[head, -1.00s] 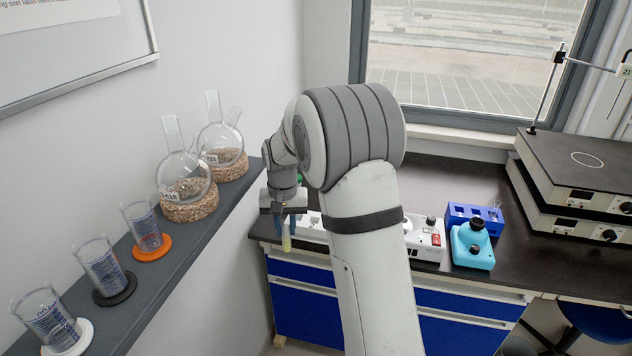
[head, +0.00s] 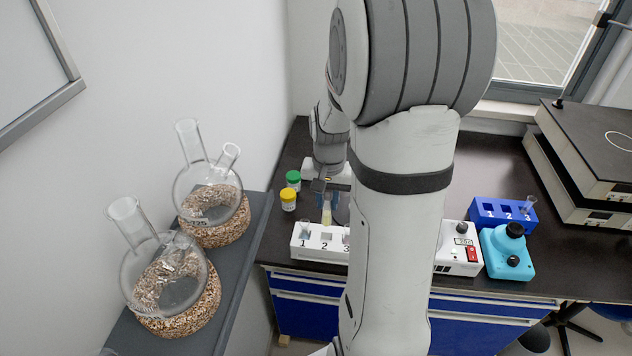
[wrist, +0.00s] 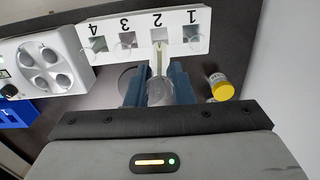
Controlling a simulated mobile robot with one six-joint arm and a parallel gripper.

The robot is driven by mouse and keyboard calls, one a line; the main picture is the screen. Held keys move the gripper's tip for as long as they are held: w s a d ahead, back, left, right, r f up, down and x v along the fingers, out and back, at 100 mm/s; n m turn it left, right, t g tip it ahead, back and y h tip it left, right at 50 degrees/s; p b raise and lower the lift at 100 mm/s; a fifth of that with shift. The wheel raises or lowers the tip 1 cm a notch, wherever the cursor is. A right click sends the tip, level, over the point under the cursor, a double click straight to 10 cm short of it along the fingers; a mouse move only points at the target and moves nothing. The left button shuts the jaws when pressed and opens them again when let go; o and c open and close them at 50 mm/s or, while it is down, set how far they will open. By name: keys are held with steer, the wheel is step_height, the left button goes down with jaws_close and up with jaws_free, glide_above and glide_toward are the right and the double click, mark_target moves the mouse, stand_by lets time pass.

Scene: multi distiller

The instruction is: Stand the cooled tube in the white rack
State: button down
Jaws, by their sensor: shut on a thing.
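My gripper (head: 329,202) is shut on a tube (head: 327,214) with pale yellow contents. The tube hangs roughly upright just above or behind the white rack (head: 320,254), near hole 2. In the wrist view the tube (wrist: 158,62) shows between the blue fingers (wrist: 158,82), its end close to hole 2 of the rack (wrist: 175,25). I cannot tell whether its tip has entered the hole. Clear glassy rims show at holes 1, 3 and 4. My arm hides the rack's right part in the head view.
Yellow-capped (head: 288,199) and green-capped (head: 293,180) jars stand behind the rack. A white device (head: 458,250), turquoise device (head: 507,252) and blue rack (head: 490,213) stand to the right. Round flasks (head: 170,285) sit on the left shelf (head: 240,262).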

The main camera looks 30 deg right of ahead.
mark_target(327, 213)
steer(key=shift+f+b, duration=1.2)
steer(key=shift+f, duration=0.45)
steer(key=shift+f+b, duration=0.35)
steer(key=shift+f, duration=0.15)
steer(key=shift+s, duration=0.1)
steer(key=shift+f, duration=0.15)
steer(key=shift+f+b, duration=2.3)
steer(key=shift+f, duration=0.5)
steer(key=c, duration=1.2)
jaws_free()
